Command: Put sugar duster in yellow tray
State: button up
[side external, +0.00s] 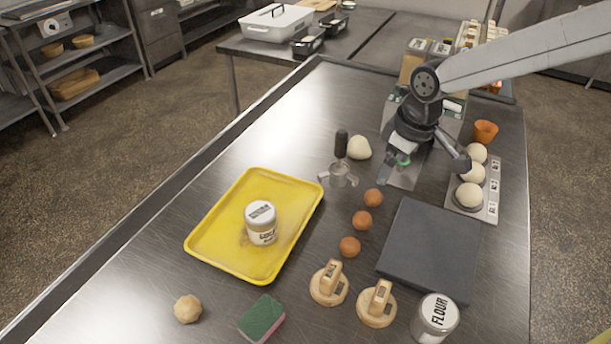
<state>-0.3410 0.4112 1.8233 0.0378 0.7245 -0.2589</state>
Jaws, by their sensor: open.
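The yellow tray (213,246) lies flat on the steel table, left of centre. A white jar (262,223) with a labelled lid stands upright inside it, near the middle; its label is too small to read surely, but it is probably the sugar duster. My gripper (424,168) is open and empty, with its fingers spread, well to the right of the tray and behind the dark slab. It is apart from the jar.
A metal tool with a black handle (341,146) and a pale dough ball (359,148) stand between tray and gripper. Several brown balls (362,220) line up beside a dark slab (430,248). Wooden stamps (329,284), a flour can (435,318) and a sponge (262,318) sit in front.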

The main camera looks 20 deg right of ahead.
jog(key=s+d+f+m, duration=0.2)
jog(key=s+d+m, duration=0.1)
jog(key=s+d, duration=0.5)
jog(key=s+d+f+m+h, duration=0.1)
jog(key=s+d+f+m, duration=0.1)
jog(key=s+d, duration=0.6)
jog(key=shift+s+f+m+t, duration=0.15)
jog(key=shift+m+t, duration=0.15)
jog(key=shift+m, duration=0.5)
